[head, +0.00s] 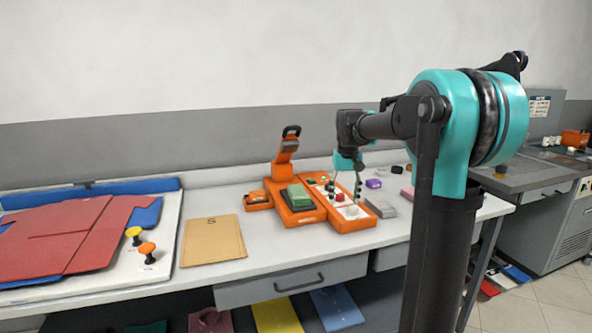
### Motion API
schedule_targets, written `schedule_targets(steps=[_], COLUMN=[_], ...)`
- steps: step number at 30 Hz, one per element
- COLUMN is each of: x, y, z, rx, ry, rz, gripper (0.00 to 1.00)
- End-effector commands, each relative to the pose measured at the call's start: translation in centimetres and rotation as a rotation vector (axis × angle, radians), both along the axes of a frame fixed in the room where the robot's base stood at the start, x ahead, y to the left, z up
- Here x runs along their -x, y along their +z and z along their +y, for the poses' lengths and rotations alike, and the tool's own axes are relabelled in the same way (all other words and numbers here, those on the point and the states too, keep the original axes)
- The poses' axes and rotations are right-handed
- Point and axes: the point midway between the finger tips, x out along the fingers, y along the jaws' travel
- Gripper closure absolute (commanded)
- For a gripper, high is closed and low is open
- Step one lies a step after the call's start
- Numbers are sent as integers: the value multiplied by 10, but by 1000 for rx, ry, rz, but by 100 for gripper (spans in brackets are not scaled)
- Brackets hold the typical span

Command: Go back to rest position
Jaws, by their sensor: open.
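My gripper (344,188) is open at the end of my teal and black arm. It points down over the right part of an orange tray (345,222) on the white worktable (220,207). I see nothing held between its fingers. Small white and red items sit in the tray below the fingers. I cannot tell whether the fingertips touch any of them. My arm reaches from the right over the table and hides part of the table's right side.
An orange device with a raised handle (287,146) and a green block (299,197) stand beside the tray. A brown envelope (213,240) lies left. A purple item (374,183) sits right.

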Motion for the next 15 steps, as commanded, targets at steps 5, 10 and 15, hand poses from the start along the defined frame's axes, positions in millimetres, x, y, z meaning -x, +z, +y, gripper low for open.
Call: schedule_targets(steps=[5, 10, 15], x=[28, 66, 133], y=[-23, -54, -106], z=[-6, -12, -22], rx=[-3, -6, -9], ry=[-6, -13, -26], rz=[-37, -87, -165], gripper=[45, 45, 45])
